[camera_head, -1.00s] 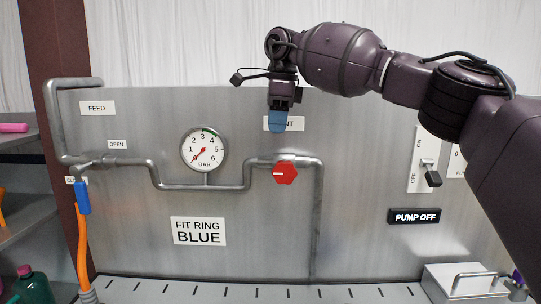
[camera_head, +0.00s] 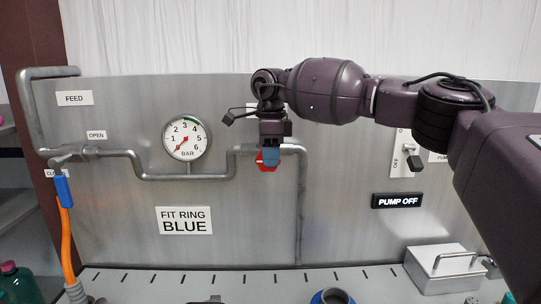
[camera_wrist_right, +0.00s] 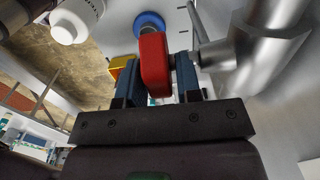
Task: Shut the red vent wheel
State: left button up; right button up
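The red vent wheel (camera_head: 260,160) sits on the pipe on the grey panel, right of the gauge. In the head view it is partly hidden behind the blue fingers of my right gripper (camera_head: 270,154). In the right wrist view the wheel (camera_wrist_right: 155,65) shows edge-on between the two blue fingers of my right gripper (camera_wrist_right: 162,78). It lies close against the left finger, with a narrow gap to the right finger. The gripper looks open around it. My left gripper is not in view.
The pressure gauge (camera_head: 187,138) reads near its low end. The pump switch (camera_head: 414,163) is at right above a PUMP OFF display (camera_head: 397,201). A metal box (camera_head: 441,268) and a blue-rimmed thing (camera_head: 333,297) stand below.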

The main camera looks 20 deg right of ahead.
jog(key=shift+f, duration=0.2)
grip_shut()
